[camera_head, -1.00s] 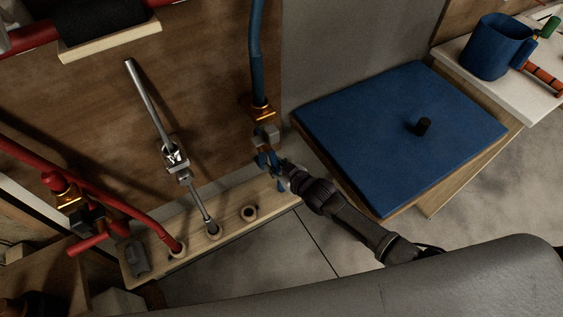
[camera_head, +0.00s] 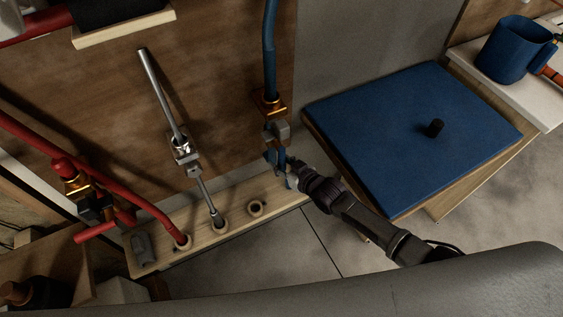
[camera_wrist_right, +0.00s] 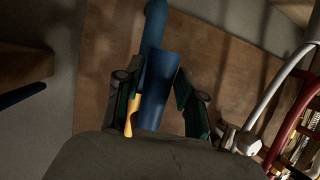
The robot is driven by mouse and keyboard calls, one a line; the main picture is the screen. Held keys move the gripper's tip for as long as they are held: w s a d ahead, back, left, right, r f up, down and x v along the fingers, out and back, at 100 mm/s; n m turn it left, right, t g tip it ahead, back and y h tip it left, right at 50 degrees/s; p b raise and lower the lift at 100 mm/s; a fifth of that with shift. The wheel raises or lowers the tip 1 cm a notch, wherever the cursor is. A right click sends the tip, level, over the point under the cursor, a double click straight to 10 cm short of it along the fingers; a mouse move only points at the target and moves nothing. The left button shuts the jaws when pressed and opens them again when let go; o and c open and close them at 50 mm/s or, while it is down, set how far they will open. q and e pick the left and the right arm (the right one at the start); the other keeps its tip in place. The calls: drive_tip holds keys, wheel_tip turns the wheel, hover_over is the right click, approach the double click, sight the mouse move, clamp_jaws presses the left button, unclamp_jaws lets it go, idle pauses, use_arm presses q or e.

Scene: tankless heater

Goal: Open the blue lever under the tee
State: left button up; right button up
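A blue pipe (camera_head: 269,50) runs down the wooden panel to a brass tee (camera_head: 268,105). A grey valve body sits below the tee, with the blue lever (camera_head: 271,157) under it, partly hidden by my fingers. My right gripper (camera_head: 288,170) reaches in from the lower right and is at the lever. In the right wrist view, the fingers of my right gripper (camera_wrist_right: 159,82) stand apart, with a wide blue piece (camera_wrist_right: 157,90) between them. I cannot tell whether they touch it. A yellow-brass part shows beside the left finger. My left gripper is out of view.
A wooden rail (camera_head: 235,218) with holes runs below the pipes. A metal pipe (camera_head: 160,95) and red pipes (camera_head: 130,196) stand to the left. A blue-topped stand (camera_head: 405,125) is close to the right of my arm. A blue mug (camera_head: 514,50) is at the upper right.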

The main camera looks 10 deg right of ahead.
drive_tip(key=shift+o, duration=0.9)
drive_tip(key=v, duration=1.2)
drive_tip(key=s+d+f+m+g+h, duration=0.1)
drive_tip(key=s+d+f+g+h, duration=0.3)
drive_tip(key=f, duration=0.7)
drive_tip(key=s+d+f+m+h, duration=0.1)
drive_tip(key=s+d+f, duration=0.45)
drive_tip(key=f, duration=0.55)
drive_tip(key=s+f+g, duration=0.2)
drive_tip(key=s+f, duration=0.3)
drive_tip(key=s, duration=0.5)
drive_tip(key=s+d+f+m+g+h, duration=0.1)
drive_tip(key=s+f, duration=0.4)
drive_tip(key=s, duration=0.5)
drive_tip(key=s+f+g+h, duration=0.1)
drive_tip(key=s+f+g, duration=0.2)
drive_tip(key=s, duration=0.7)
wheel_tip(320, 180, down, 3)
drive_tip(key=shift+d+r+m+g, duration=0.15)
drive_tip(key=shift+r+m+g, duration=0.05)
drive_tip(key=shift+m+g, duration=0.1)
